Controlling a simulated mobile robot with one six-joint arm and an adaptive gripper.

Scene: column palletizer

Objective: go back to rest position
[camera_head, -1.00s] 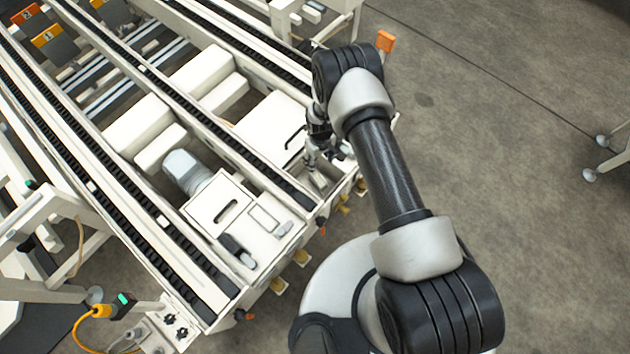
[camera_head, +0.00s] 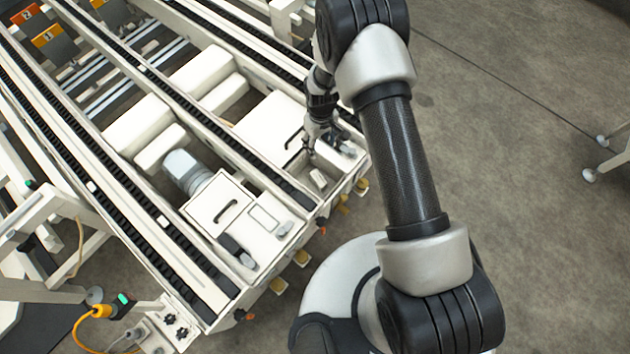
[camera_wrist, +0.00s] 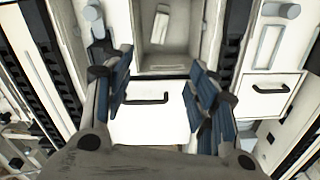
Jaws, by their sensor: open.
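My gripper (camera_head: 316,143) is over the near end of the white conveyor machine (camera_head: 262,128), beside a black handle. In the wrist view its two blue-padded fingers (camera_wrist: 156,86) stand wide apart with nothing between them. Below and between them are a white panel with a black handle (camera_wrist: 147,98) and an open recess with grey walls. A small pale block (camera_wrist: 160,24) lies in the recess; it also shows in the head view (camera_head: 318,177).
Long black conveyor tracks (camera_head: 150,235) run along the machine. A grey motor (camera_head: 184,170) and a white box with a handle (camera_head: 222,210) sit between the rails. Orange plates (camera_head: 48,36) stand at the upper left. Bare floor (camera_head: 530,230) lies on the right.

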